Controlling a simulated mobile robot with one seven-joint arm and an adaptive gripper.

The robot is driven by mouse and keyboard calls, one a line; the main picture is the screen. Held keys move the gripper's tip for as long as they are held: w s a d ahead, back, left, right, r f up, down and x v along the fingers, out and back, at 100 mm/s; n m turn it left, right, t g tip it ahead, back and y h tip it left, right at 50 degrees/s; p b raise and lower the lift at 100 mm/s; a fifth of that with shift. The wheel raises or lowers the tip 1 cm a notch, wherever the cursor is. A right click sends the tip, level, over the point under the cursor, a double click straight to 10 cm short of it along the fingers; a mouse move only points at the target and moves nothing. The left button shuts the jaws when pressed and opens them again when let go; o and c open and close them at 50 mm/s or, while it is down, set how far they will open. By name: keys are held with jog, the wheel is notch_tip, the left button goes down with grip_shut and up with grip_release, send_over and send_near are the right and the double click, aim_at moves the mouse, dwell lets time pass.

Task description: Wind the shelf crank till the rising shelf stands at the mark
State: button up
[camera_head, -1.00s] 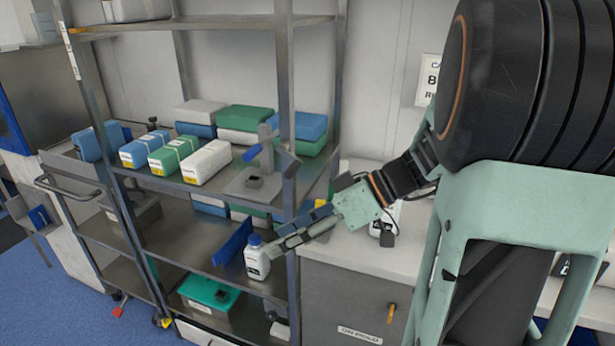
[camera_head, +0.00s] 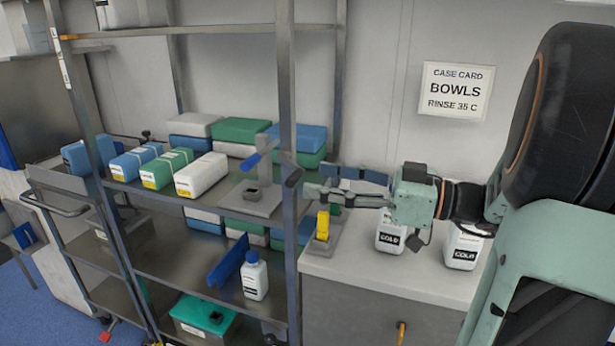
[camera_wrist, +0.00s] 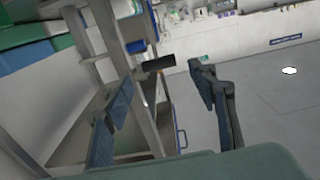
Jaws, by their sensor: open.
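A steel rack (camera_head: 288,100) carries what looks like the crank, a grey post fixture with a blue piece (camera_head: 264,150) and a dark round grip (camera_head: 293,177) by the front post. My gripper (camera_head: 319,180) is open and empty, just right of that grip in the head view. In the wrist view, the dark grip (camera_wrist: 158,63) shows between the fingertips of my gripper (camera_wrist: 162,73), beyond them and not visibly touched. The blue piece (camera_wrist: 136,47) is behind it. I cannot tell which shelf rises. An orange band (camera_head: 68,37) is on the left post, perhaps the mark.
A white bottle (camera_head: 255,277) stands on the lower shelf beside a blue divider (camera_head: 229,262).

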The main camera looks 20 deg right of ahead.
aim_at(298, 176)
jog(key=shift+x, duration=1.85)
jog(key=shift+f, duration=0.1)
jog(key=c, duration=1)
